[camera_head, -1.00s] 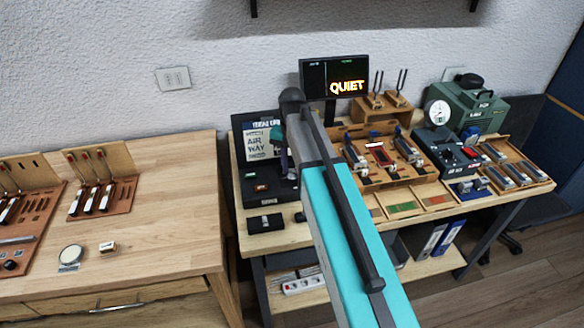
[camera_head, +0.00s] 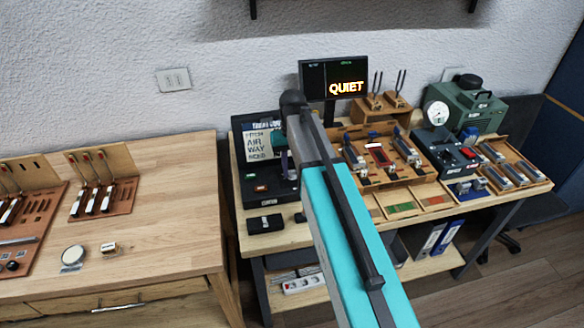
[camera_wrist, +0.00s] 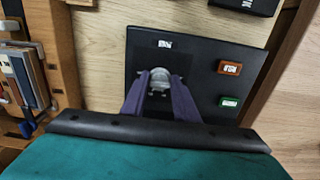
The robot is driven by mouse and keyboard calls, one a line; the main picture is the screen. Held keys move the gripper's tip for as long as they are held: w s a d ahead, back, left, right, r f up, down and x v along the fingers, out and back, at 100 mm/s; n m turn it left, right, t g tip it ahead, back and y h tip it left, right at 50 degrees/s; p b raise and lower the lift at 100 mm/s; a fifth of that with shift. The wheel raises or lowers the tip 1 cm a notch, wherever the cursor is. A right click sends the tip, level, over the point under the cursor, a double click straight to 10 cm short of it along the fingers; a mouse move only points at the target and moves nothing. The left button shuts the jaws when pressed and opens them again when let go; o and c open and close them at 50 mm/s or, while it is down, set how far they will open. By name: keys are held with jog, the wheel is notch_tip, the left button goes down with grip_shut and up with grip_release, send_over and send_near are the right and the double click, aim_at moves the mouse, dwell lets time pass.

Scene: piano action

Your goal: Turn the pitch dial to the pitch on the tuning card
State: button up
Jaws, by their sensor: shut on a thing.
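The black dial box (camera_head: 262,190) stands at the left end of the right-hand bench. In the wrist view its black panel (camera_wrist: 202,62) carries a round grey dial (camera_wrist: 158,76). The purple fingers of my gripper (camera_wrist: 160,84) are shut on the dial, one on each side. The fingers hide much of it, and I cannot read its pointer or setting. In the head view my arm hides the dial. A white card (camera_head: 258,146) with black lettering stands at the back of the box. I cannot tell if it gives a pitch.
The box has a red button (camera_wrist: 230,68) and a green button (camera_wrist: 229,101). A screen (camera_head: 334,78) behind shows "QUIET". A wooden tray with reed parts (camera_head: 385,180) lies right of my arm. A small black box (camera_head: 265,224) sits in front.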

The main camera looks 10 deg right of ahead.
aim_at(292, 174)
jog(key=shift+w+a+n, duration=0.1)
jog(key=shift+n, duration=0.9)
jog(key=o, duration=1)
jog(key=shift+o, duration=0.2)
jog(key=shift+r, duration=0.1)
jog(key=shift+r+p, duration=0.45)
jog(key=shift+p, duration=0.05)
notch_tip(292, 174, up, 13)
jog(key=p, duration=0.8)
jog(key=shift+f, duration=0.25)
